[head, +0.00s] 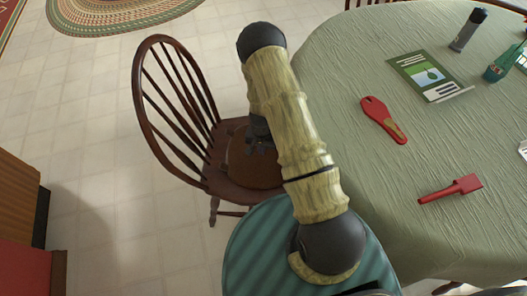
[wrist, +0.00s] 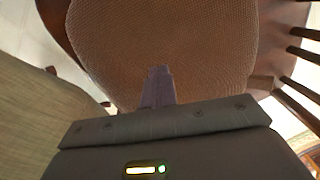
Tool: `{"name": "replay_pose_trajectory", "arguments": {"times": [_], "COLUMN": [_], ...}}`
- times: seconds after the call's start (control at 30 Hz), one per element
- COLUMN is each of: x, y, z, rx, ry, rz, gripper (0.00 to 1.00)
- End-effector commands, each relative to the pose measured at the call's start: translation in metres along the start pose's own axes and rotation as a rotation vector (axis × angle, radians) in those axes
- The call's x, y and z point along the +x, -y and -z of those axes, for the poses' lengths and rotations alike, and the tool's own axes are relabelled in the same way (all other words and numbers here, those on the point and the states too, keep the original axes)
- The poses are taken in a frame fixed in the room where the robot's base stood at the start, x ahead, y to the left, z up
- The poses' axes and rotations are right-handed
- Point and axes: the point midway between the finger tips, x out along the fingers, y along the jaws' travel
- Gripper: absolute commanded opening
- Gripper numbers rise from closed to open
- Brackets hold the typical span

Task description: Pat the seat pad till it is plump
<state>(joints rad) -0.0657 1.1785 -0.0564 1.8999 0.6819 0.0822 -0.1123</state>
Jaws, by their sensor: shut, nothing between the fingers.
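The seat pad (head: 250,168) is a brown round cushion on the seat of a dark wooden chair (head: 184,85). In the wrist view the seat pad (wrist: 165,35) fills the upper middle and shows a fine woven texture. My gripper (wrist: 158,72) is shut and empty, with its fingertips over the pad's near part. In the head view my gripper (head: 257,146) is small and dark above the pad, partly covered by my arm. I cannot tell whether the fingertips touch the pad. The pad's right side is hidden by my arm in the head view.
A table with a green cloth (head: 340,60) stands close to the chair's right. On it lie a red-handled tool (head: 384,119), a red scoop (head: 453,189), a seed packet (head: 425,74) and a dark cylinder (head: 468,30). Tiled floor (head: 100,130) left of the chair is clear.

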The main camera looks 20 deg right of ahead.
Motion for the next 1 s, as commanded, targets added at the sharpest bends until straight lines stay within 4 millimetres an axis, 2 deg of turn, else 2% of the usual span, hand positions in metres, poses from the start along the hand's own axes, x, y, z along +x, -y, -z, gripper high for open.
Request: {"name": "replay_pose_trajectory", "arguments": {"times": [0.23, 0.6, 1.0], "x": [0.006, 0.021, 0.037], "y": [0.006, -0.002, -0.001], "z": [-0.004, 0.001, 0.001], "rx": [-0.015, 0.004, 0.004], "ry": [0.0, 0.001, 0.0], "rz": [0.0, 0.0, 0.0], "gripper": [0.0, 0.0, 0.0]}}
